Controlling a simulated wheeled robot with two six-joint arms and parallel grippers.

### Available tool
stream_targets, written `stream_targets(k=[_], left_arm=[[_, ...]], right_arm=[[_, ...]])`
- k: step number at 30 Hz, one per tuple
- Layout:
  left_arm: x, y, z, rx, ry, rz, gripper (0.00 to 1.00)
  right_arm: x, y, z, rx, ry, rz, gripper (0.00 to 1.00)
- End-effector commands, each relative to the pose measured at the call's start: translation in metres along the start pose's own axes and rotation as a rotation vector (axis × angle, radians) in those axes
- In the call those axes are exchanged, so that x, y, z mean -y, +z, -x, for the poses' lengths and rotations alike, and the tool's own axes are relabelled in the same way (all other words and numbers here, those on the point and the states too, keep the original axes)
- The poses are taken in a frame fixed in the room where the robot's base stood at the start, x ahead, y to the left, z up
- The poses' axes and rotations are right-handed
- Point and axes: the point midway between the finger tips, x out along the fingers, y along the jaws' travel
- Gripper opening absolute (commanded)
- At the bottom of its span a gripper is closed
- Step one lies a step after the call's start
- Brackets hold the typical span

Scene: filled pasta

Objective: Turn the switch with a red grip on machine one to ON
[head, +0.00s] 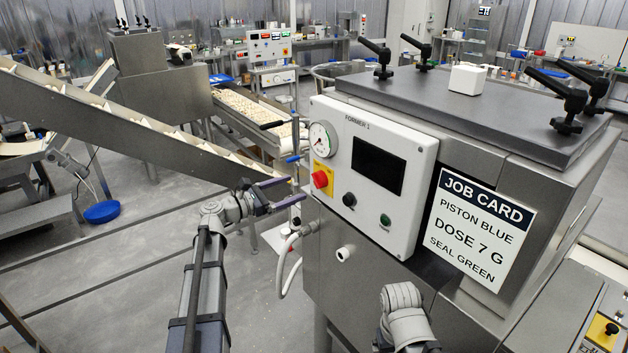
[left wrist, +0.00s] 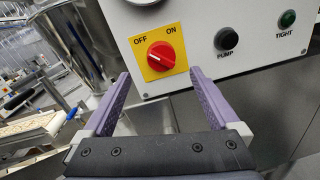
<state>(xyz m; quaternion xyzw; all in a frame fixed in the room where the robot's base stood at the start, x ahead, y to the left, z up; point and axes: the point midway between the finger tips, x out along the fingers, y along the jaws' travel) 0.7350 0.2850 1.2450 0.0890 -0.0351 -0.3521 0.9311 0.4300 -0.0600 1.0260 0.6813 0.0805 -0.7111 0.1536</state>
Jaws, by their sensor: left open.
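The switch with a red grip (head: 320,179) sits on a yellow plate on the white front panel of the machine marked FORMER 1 (head: 372,160). In the left wrist view the red grip (left wrist: 161,56) shows between the labels OFF at left and ON at right. Its white mark appears to point up-left, toward OFF. My left gripper (head: 291,191) is open and empty, just left of the switch. In the left wrist view its purple fingers (left wrist: 160,77) stand either side of the grip, apart from it. My right gripper is not seen; only part of my right arm shows.
A gauge (head: 322,139) is above the switch. The black PUMP button (left wrist: 226,39) and green TIGHT button (left wrist: 288,18) are to its right. A job card (head: 478,228) is on the machine's front. A conveyor (head: 150,130) runs behind my left arm.

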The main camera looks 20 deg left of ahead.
Motion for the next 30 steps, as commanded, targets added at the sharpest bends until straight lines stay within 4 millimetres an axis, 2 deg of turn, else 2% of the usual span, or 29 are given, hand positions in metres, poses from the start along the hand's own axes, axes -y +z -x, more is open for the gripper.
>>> stream_targets(k=[15, 21, 28, 30], left_arm=[[0.001, -0.001, -0.068, -0.002, -0.004, -0.004, 0.95], [0.001, -0.001, -0.077, -0.002, -0.004, -0.004, 0.95], [0.001, -0.001, -0.078, -0.002, -0.003, -0.004, 0.95], [0.001, -0.001, -0.078, -0.002, -0.003, -0.004, 0.89]], right_arm=[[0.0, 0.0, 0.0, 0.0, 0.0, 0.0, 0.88], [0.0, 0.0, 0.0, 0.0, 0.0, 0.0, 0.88], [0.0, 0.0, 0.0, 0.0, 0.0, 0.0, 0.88], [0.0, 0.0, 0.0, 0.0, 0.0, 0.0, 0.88]])
